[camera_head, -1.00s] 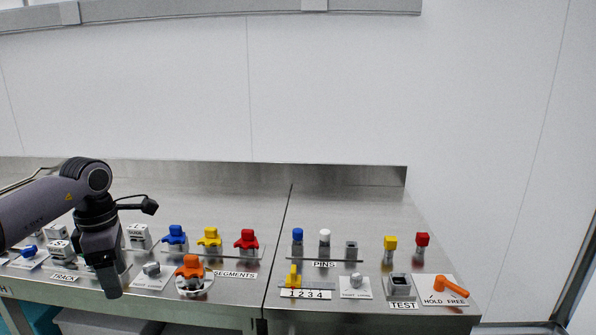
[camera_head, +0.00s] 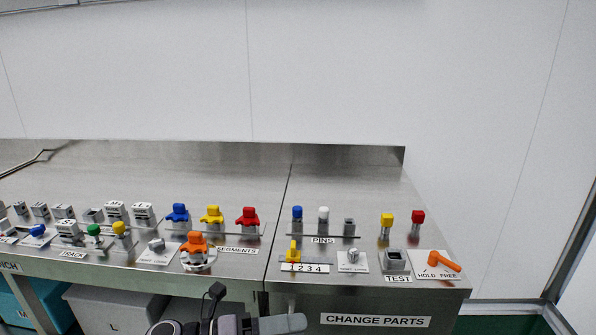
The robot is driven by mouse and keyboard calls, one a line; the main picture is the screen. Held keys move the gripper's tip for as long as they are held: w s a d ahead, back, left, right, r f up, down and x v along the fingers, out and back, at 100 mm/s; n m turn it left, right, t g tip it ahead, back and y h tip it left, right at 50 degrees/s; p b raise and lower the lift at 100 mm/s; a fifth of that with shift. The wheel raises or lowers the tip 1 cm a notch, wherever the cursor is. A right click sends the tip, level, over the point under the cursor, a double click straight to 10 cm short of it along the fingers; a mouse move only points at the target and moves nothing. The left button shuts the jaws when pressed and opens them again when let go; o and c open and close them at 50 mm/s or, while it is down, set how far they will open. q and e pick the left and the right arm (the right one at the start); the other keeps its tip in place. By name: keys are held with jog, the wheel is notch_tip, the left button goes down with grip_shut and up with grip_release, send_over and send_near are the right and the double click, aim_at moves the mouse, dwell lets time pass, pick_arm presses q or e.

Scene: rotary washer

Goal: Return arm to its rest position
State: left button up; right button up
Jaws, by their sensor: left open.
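My left gripper (camera_head: 292,323) is at the bottom edge of the head view, low in front of the bench's front edge. It is dark grey, lies nearly level and points to the right. It is open, with nothing seen in it, and its lower part is cut off by the frame. Part of my left arm (camera_head: 170,327) shows beside it, with a small black camera (camera_head: 216,291) sticking up. My right gripper is not in view.
The steel bench (camera_head: 330,180) carries blue, yellow and red segments (camera_head: 212,215), an orange knob (camera_head: 195,243), several pins (camera_head: 323,216) and an orange HOLD FREE lever (camera_head: 444,262). A grey bin (camera_head: 115,312) and a teal bin (camera_head: 30,305) stand underneath.

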pick_arm(q)
jog(key=s+a+f+n+t+y, duration=0.1)
jog(key=a+f+n+t+y, duration=0.4)
jog(key=n, duration=0.7)
jog(key=s+a+f+n+t+y, duration=0.15)
jog(key=a+n+t+y, duration=0.25)
jog(key=n+t, duration=0.65)
jog(key=s+a+f+n+g+y+p, duration=0.1)
jog(key=s+a+f+n+g+y, duration=0.5)
jog(key=s+f+n, duration=0.7)
jog(key=s+a+n+g, duration=0.1)
jog(key=a+g, duration=0.1)
jog(key=a, duration=0.1)
jog(key=shift+a+f+y, duration=0.25)
jog(key=shift+y, duration=0.05)
